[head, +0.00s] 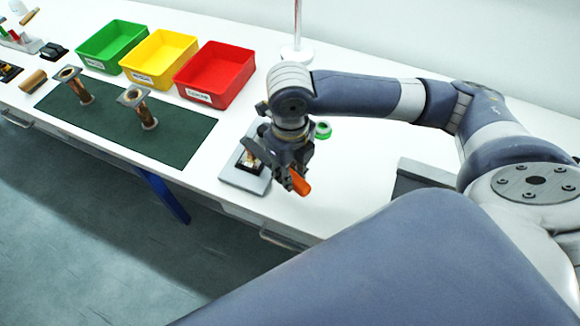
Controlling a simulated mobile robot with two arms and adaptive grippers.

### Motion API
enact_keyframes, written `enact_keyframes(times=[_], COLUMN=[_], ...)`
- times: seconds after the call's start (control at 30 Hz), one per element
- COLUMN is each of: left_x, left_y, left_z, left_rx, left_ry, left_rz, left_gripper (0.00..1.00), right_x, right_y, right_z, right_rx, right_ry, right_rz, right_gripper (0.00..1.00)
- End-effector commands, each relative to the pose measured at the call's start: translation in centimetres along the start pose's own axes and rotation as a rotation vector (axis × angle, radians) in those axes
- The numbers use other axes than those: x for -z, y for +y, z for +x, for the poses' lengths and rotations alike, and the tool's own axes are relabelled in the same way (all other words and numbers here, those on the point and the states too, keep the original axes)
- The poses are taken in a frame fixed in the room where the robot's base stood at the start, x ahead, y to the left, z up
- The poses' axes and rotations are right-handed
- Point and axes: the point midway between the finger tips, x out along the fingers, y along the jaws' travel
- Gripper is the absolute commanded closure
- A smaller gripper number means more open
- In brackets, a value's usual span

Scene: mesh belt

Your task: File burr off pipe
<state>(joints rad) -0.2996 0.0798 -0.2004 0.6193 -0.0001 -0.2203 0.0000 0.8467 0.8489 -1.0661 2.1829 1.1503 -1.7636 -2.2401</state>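A burr cannot be made out on either. My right gripper (286,172) is over the bench, right of the mat, above a grey plate (243,180). It appears shut on an orange-handled tool (299,182), which looks like the file. The handle sticks out at lower right and a dark bar slants to upper left. The gripper partly hides the tool. My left gripper is not in view.
Green (110,46), yellow (159,57) and red (215,74) bins stand behind the mat. A copper-coloured cylinder (33,81) lies left of it. A white stand (297,53) is at the back. A small green-topped item (323,130) is beside the gripper.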

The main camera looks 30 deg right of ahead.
Motion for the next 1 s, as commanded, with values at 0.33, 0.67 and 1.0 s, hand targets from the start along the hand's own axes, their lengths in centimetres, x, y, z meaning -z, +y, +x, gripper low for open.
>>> enact_keyframes(times=[0.33,0.67,1.0], left_x=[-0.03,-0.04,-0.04], left_y=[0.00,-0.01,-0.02], left_z=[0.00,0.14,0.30], left_rx=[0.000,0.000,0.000], left_ry=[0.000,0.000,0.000], left_rz=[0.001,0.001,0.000], left_gripper=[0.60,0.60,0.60], right_x=[-0.02,-0.02,-0.03], right_y=[0.00,0.00,0.00], right_z=[-0.03,0.33,0.74], right_rx=[0.000,0.000,0.000], right_ry=[-0.001,-0.001,-0.001], right_rz=[0.000,0.000,0.001], right_gripper=[1.00,1.00,1.00])
